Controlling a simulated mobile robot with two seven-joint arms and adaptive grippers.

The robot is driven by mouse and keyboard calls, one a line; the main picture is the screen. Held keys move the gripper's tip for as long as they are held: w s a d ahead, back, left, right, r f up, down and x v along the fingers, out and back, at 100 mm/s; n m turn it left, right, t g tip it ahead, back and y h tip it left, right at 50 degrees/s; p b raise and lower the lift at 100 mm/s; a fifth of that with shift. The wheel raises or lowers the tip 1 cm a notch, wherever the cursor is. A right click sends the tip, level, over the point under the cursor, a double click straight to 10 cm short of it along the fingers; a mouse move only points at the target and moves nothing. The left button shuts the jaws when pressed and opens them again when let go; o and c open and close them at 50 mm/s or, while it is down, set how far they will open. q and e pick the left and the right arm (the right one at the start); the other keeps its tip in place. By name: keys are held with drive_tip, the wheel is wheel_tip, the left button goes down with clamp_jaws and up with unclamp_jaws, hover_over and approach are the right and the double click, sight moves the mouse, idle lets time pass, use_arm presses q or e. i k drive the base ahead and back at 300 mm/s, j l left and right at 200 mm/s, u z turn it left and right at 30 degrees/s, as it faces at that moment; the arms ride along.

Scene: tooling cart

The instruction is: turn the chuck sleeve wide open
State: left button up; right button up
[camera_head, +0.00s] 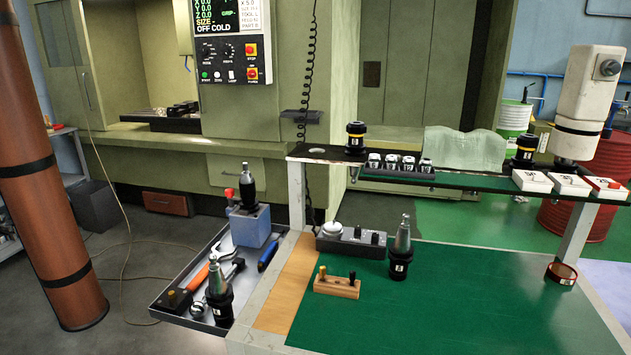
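A dark tool holder with a narrow upper part (247,187) stands upright in a blue block fixture (250,226) at the back of the grey tray. A small red knob sticks out on its left side. This may be the chuck; its sleeve is too small to tell open from shut. Another black holder with a grey taper (218,292) stands upright at the tray's front right. A similar holder (400,252) stands on the green mat (450,310). Neither gripper is in view, and nothing is seen touching these holders.
A wooden block (337,287) and dark box (350,241) sit on the cart. A raised shelf (465,179) carries holders. The mat's front right is clear.

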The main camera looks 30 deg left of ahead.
sight(246, 187)
drive_tip(key=j+z, duration=0.35)
drive_tip(key=j, duration=0.45)
drive_tip(key=k+j+z, duration=0.1)
drive_tip(key=j+z, duration=0.25)
drive_tip(key=j, duration=0.5)
